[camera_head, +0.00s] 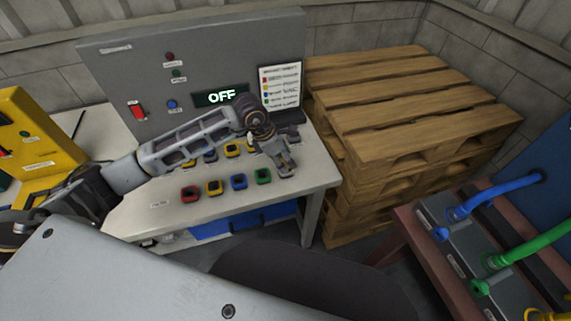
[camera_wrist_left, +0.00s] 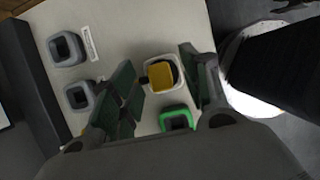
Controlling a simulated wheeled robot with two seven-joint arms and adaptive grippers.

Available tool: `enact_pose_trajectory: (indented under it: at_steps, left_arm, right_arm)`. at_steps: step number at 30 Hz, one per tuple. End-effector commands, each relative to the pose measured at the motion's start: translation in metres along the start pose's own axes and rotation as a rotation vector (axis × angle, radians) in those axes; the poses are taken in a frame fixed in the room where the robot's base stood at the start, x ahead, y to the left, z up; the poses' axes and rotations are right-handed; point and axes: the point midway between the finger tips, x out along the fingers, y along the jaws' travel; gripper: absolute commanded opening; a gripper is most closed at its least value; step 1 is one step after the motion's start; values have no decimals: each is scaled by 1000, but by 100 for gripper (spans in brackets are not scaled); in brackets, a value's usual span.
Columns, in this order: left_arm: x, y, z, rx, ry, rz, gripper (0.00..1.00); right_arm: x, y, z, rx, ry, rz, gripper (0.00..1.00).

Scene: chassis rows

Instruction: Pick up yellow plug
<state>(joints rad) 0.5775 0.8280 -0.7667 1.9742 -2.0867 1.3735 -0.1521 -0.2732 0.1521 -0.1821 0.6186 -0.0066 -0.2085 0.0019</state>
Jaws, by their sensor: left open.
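A yellow plug (camera_wrist_left: 161,75) sits in a pale square holder on the light tabletop in the left wrist view. My left gripper (camera_wrist_left: 162,86) is open, its two dark fingers on either side of the yellow plug, with no contact that I can make out. In the head view my left gripper (camera_head: 281,163) reaches over the right end of the workbench and hides part of what is under it. My right gripper is not in view.
A green-rimmed piece (camera_wrist_left: 176,118) is close to the yellow plug; grey square sockets (camera_wrist_left: 67,48) are to the left. A grey panel reading OFF (camera_head: 221,97) stands behind; pallets (camera_head: 400,100) are right.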

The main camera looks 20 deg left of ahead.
Motion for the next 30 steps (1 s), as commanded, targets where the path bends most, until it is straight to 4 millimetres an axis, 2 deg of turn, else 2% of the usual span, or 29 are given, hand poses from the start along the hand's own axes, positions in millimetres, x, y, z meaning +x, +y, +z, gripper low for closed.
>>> enact_pose_trajectory:
  at_steps: [3,9,20,30]
  left_arm:
    - [10,0,0,0,2,0,46]
    - [15,0,0,1,0,0,46]
    - [15,0,0,1,1,1,46]
    - [14,0,0,1,1,1,3]
  right_arm:
    - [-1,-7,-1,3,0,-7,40]
    - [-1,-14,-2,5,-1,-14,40]
    - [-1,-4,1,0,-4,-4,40]
    - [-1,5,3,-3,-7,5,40]
